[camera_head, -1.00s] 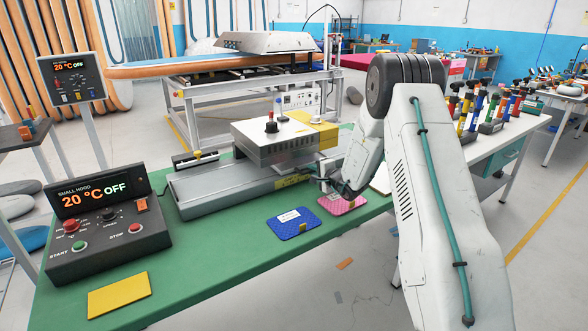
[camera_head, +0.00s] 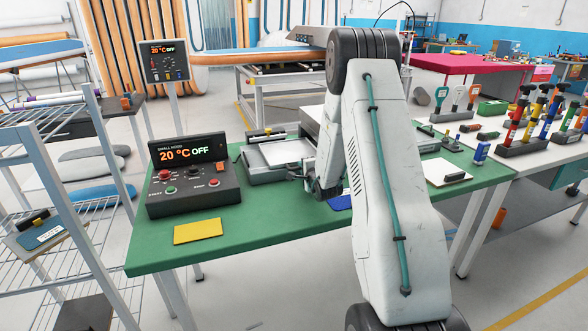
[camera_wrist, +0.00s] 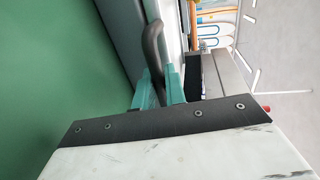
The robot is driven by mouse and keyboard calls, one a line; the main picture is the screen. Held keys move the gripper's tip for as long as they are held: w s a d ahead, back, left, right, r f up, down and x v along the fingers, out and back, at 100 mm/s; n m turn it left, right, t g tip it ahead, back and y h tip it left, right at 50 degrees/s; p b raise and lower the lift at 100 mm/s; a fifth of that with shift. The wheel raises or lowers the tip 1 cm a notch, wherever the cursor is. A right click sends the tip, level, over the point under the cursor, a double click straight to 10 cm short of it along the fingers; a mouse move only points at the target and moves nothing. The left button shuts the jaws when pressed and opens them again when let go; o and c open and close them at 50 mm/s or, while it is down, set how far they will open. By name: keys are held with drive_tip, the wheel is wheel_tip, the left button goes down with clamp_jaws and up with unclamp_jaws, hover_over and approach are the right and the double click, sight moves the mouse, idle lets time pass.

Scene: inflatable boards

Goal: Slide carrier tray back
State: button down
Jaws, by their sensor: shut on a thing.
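The carrier tray (camera_head: 284,152) is a flat pale plate on the grey base of the bench machine, reaching out to the left of the small hood (camera_head: 313,115). My arm covers most of the hood and the right part of the machine. My gripper (camera_head: 314,182) is low at the machine's front side. In the wrist view, the teal fingers of my gripper (camera_wrist: 160,88) are closed around a dark curved handle (camera_wrist: 152,45) beside the grey machine edge. The handle's joint to the tray is not clear.
The black control box (camera_head: 190,175) reads 20 °C OFF and stands left of the machine. A yellow pad (camera_head: 198,231) lies at the front of the green bench (camera_head: 260,225). A blue pad (camera_head: 339,202) is partly behind my arm. A wire rack (camera_head: 60,190) stands at left.

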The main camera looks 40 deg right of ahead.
drive_tip(key=shift+w+a+r, duration=0.1)
drive_tip(key=shift+w+a, duration=0.2)
drive_tip(key=shift+a, duration=0.3)
drive_tip(key=c, duration=1.5)
unclamp_jaws()
drive_tip(key=shift+c, duration=0.2)
drive_tip(key=shift+s, duration=0.1)
drive_tip(key=v, duration=0.7)
drive_tip(key=shift+s+a, duration=0.1)
drive_tip(key=shift+s, duration=0.2)
